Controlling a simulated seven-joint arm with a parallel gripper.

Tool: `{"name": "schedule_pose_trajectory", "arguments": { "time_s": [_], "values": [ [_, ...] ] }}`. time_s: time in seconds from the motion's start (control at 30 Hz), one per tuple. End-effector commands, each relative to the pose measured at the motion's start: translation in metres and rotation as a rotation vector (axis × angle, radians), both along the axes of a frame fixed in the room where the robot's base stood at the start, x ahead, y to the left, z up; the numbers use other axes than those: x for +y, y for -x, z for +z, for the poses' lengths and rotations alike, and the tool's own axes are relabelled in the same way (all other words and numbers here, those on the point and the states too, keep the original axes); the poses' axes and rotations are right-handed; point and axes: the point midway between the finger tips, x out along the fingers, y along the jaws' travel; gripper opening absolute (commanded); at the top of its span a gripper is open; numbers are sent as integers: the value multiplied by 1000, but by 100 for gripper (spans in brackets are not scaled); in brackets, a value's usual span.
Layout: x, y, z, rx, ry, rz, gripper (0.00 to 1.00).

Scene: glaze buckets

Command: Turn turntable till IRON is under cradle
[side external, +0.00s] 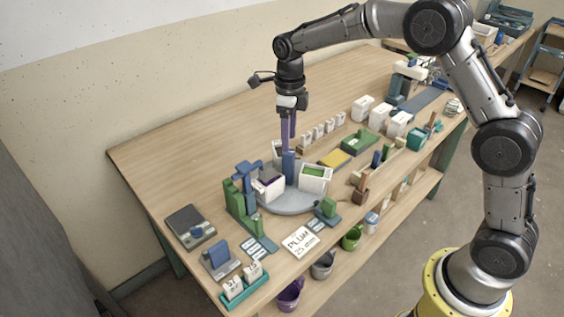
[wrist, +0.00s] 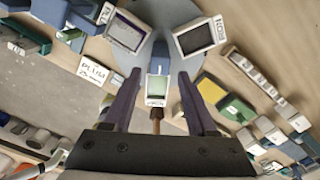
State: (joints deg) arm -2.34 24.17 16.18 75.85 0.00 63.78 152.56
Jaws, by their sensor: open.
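The grey turntable (side external: 290,203) carries three white square buckets around a blue centre post (side external: 290,166). The PLUM bucket (side external: 268,188), with purple inside, is at the blue and green cradle stand (side external: 240,203); it shows upper left in the wrist view (wrist: 128,30). The IRON bucket (wrist: 201,38), dark inside, is upper right in the wrist view; in the side view it is at the back, mostly hidden. A green-filled bucket (side external: 315,178) is on the right; its label is too small to read. My gripper (side external: 289,148) is open, pointing down above the post, its fingers apart.
A card reading PLUM 25 mm (side external: 300,242) lies in front. A scale (side external: 190,225) stands at the left. A yellow block (side external: 335,159), a green tray (side external: 359,142) and several white containers crowd the right. The table's back left is clear.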

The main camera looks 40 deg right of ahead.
Motion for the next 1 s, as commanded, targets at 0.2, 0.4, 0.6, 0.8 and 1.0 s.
{"name": "schedule_pose_trajectory", "arguments": {
  "time_s": [0.2, 0.4, 0.6, 0.8, 1.0],
  "values": [
    [0, 0, 0, 0, 0, 17, 57],
    [0, 0, 0, 0, 0, 19, 57],
    [0, 0, -9, 1, 0, 20, 57],
    [0, 0, -20, 2, 0, 20, 57],
    [0, 0, -31, 2, 0, 20, 57]
  ]
}}
